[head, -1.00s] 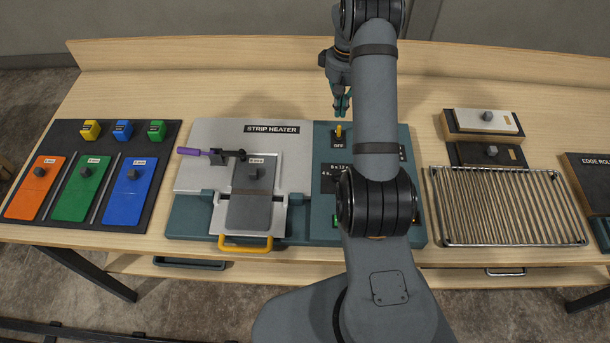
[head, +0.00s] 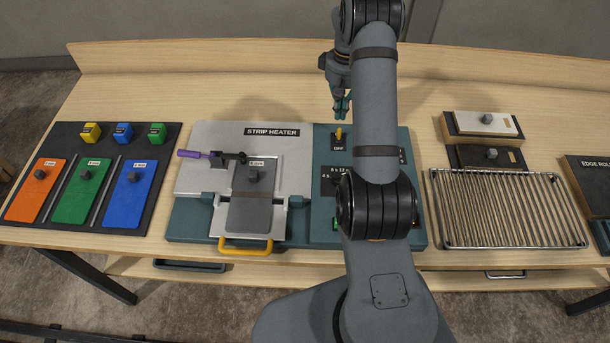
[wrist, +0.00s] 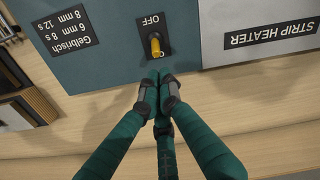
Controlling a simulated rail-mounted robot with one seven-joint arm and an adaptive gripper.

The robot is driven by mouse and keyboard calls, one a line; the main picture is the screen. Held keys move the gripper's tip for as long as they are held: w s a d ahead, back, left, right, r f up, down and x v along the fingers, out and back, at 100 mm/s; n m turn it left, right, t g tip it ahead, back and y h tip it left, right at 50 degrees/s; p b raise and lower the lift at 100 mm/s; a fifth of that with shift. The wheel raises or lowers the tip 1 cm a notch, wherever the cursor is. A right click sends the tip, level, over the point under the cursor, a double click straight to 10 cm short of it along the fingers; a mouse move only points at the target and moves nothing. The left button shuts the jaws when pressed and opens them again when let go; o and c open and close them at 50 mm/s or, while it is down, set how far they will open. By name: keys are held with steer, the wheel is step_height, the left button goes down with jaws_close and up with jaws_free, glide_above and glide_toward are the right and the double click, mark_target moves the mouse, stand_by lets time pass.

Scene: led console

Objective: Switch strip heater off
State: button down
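The strip heater (head: 300,200) stands mid-table, with its printed label on a pale plate. Its teal control panel (head: 322,165) carries a yellow toggle lever (head: 338,133) on a black plate. In the wrist view the lever (wrist: 156,46) stands between an OFF label and a partly hidden label at the end nearer my fingers. I cannot tell its tilt for sure. My gripper (head: 342,112) is just beyond the lever, on the panel's far side. In the wrist view its green fingers (wrist: 158,82) are drawn together at the tips with nothing visible between them. The tips are close to the lever; contact is unclear.
A purple-handled clamp (head: 195,154) sits on the heater's left part, and a yellow handle (head: 245,246) is at its front. A board of coloured plates (head: 60,145) lies left. A wire rack (head: 510,207) lies right. My arm hides part of the panel.

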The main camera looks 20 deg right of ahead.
mark_target(340, 129)
steer(key=shift+f, duration=0.15)
steer(key=shift+f+b, duration=1.3)
steer(key=shift+f, duration=0.1)
steer(key=shift+s, duration=0.2)
steer(key=shift+s+a+b, duration=0.25)
steer(key=shift+s+b, duration=0.2)
steer(key=shift+s, duration=0.05)
steer(key=shift+s+a+b, duration=0.2)
steer(key=shift+s+b, duration=0.2)
steer(key=shift+s, duration=0.1)
steer(key=shift+r, duration=0.1)
step_height(340, 129, up, 7)
steer(key=p, duration=0.6)
steer(key=shift+w+d, duration=0.15)
steer(key=shift+w, duration=0.3)
